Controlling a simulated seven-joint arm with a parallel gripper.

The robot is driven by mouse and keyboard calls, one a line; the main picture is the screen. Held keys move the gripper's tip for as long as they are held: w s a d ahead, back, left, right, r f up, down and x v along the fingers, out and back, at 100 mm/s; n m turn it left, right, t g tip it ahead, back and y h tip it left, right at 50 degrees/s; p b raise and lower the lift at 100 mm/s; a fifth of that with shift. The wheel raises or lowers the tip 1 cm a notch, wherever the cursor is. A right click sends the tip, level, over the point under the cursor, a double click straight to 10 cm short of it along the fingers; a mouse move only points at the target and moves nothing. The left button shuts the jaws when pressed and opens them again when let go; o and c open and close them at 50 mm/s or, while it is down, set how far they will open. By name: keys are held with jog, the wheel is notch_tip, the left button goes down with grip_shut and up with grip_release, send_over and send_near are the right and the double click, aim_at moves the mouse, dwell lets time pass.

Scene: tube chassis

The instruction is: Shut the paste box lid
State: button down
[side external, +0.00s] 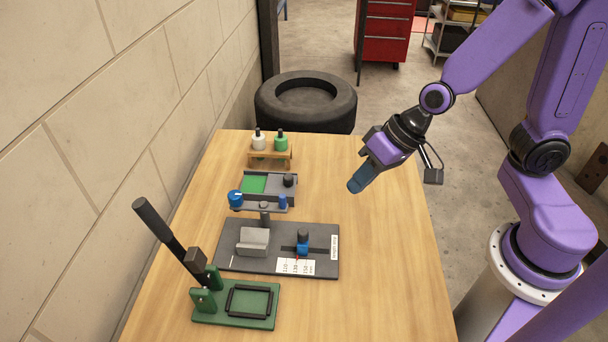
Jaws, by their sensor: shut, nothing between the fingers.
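What looks like the paste box is a low grey box (268,176) near the middle of the table. A green area (253,184) shows in its left part. A grey plate with a dark round knob (289,180) covers its right part; this looks like the lid, with the box partly open, though it is small in view. My gripper (356,186) is shut and empty. It hangs above the table to the right of the box, apart from it, with its blue fingertips pointing down and left.
A bar with a blue knob (236,198) stands just in front of the box. Behind is a wooden rack (270,155) with white and green bottles. Nearer are a grey gauge plate (320,240) and a green lever press (210,305). The table's right side (385,260) is clear.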

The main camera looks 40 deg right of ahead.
jog(key=w+d+f+m+t+h, duration=0.2)
jog(key=w+d+m+t, duration=0.1)
jog(key=w+d+m, duration=0.4)
jog(key=n, duration=0.1)
send_near(295, 182)
jog(key=f, duration=0.1)
jog(key=d+f, duration=0.1)
jog(key=f, duration=0.1)
jog(key=d+f, duration=0.1)
jog(key=shift+w+d+f, duration=0.1)
jog(key=shift+w+f, duration=0.05)
jog(key=shift+w, duration=0.05)
jog(key=shift+w+a, duration=0.7)
jog(key=shift+a, duration=0.3)
jog(key=shift+w+a, duration=0.55)
jog(key=shift+a, duration=0.2)
jog(key=shift+w+a, duration=2.55)
jog(key=shift+a, duration=0.05)
jog(key=shift+d, duration=0.1)
